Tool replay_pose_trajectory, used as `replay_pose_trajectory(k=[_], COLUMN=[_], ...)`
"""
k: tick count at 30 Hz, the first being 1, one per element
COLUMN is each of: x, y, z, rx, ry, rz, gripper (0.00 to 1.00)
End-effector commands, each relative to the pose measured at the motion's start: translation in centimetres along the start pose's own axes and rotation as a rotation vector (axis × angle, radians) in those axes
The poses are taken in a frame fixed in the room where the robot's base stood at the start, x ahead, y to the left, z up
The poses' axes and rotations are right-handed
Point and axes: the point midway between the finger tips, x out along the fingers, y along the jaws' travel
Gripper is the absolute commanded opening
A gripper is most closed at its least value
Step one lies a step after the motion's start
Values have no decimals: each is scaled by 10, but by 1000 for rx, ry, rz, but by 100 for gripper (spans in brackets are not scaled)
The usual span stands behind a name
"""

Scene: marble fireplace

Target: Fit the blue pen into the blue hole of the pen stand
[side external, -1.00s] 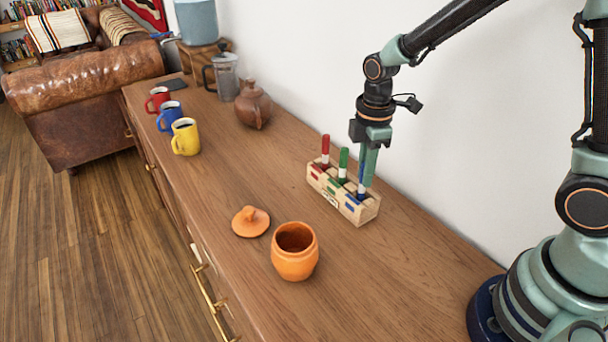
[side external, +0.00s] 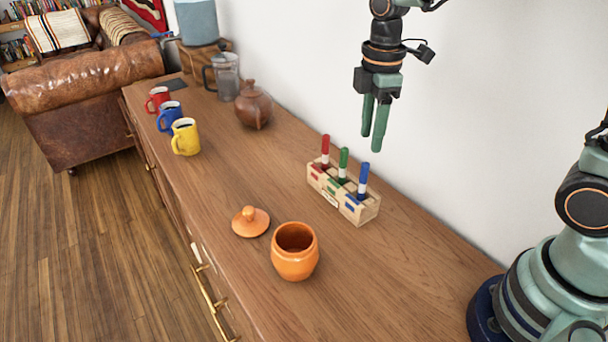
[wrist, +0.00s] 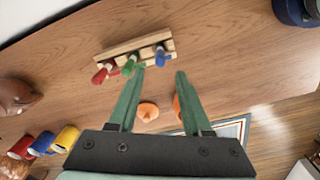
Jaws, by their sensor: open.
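The blue pen (side external: 363,179) stands upright in the pen stand (side external: 331,198), in the slot with the blue mark at the stand's near right end. A green pen (side external: 343,163) and a red pen (side external: 325,150) stand upright in the slots beside it. The wrist view also shows the blue pen (wrist: 161,57) in the stand (wrist: 121,52). My gripper (side external: 373,142) is open and empty, above the stand and apart from the pens. Its two fingers (wrist: 160,82) show spread in the wrist view. The hole under the blue pen is hidden.
An orange pot (side external: 295,253) and its lid (side external: 251,221) sit in front of the stand. A brown teapot (side external: 254,106), a glass press (side external: 227,77) and several mugs (side external: 186,138) stand farther left. The white wall rises behind the stand.

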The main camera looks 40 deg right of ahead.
Motion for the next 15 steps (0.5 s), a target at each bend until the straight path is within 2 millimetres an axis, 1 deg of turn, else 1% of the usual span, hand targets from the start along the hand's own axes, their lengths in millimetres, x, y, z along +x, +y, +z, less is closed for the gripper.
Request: replay_pose_trajectory(k=[1,3,9,11,14,15], x=[-8,-17,-31,-35,-45,-49], y=[0,0,-2,-4,-13,-17], z=[0,0,2,5,13,18], rx=[0,0,24,71,212,288], ry=[1,1,6,16,51,72], rz=[3,2,11,29,80,106], gripper=[49,49,49,49,49,49])
